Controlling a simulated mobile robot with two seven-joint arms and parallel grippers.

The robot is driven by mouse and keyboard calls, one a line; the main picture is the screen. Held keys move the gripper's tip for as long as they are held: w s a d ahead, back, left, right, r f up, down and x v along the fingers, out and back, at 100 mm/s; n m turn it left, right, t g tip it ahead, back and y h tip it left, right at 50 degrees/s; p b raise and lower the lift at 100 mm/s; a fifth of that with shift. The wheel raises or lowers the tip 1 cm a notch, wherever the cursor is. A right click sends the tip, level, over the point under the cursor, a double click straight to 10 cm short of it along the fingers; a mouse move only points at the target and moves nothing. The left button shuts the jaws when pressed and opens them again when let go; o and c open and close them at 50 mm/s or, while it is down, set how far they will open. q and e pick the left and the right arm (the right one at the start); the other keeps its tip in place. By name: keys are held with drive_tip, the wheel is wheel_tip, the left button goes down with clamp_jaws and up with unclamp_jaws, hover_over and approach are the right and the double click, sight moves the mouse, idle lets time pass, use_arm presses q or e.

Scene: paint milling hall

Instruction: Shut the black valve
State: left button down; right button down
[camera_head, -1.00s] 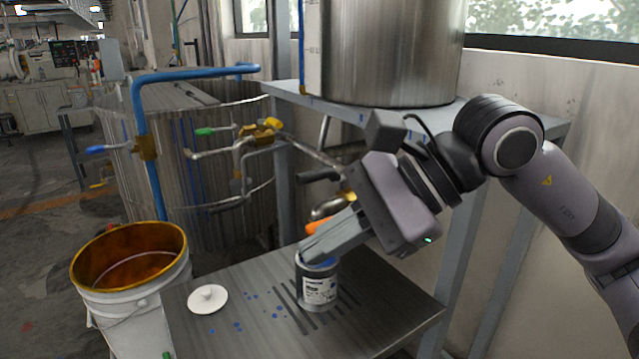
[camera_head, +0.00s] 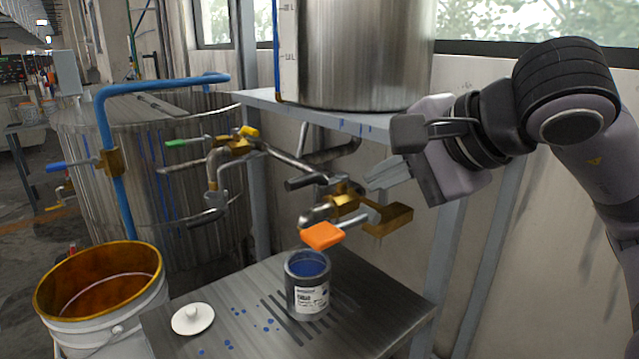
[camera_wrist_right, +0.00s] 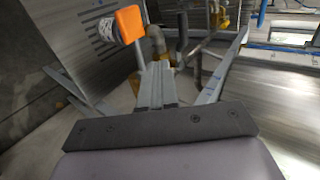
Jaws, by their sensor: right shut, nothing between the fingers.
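The black valve handle (camera_head: 305,183) is a dark lever sticking out to the left from the pipework under the steel shelf. A dark upright bar in the wrist view (camera_wrist_right: 182,32) looks like the same lever. Below it, an orange valve handle (camera_head: 322,236) hangs on a metal stem from a brass body (camera_head: 390,219); it shows large in the wrist view (camera_wrist_right: 129,24). My right gripper (camera_head: 372,182) is shut and empty, to the right of the black handle and apart from it. Its fingers (camera_wrist_right: 155,68) point toward the pipes. My left gripper is out of view.
A can of blue paint (camera_head: 308,288) stands on the slotted steel table (camera_head: 375,318), beside a white lid (camera_head: 192,319). A bucket (camera_head: 100,290) is at left. A large steel vessel (camera_head: 365,55) sits on the shelf (camera_head: 262,99) above. A green-handled valve (camera_head: 188,142) is further left.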

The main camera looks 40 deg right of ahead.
sight(318, 180)
use_arm(q)
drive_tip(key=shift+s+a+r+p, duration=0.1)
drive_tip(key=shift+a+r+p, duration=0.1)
drive_tip(key=shift+p, duration=0.4)
use_arm(e)
drive_tip(key=w+r+x, duration=0.1)
drive_tip(key=r+x, duration=0.1)
drive_tip(key=x, duration=1)
drive_tip(key=shift+w+a, duration=0.2)
drive_tip(key=shift+w, duration=0.45)
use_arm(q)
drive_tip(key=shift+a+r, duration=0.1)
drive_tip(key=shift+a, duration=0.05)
use_arm(e)
drive_tip(key=shift+w, duration=0.1)
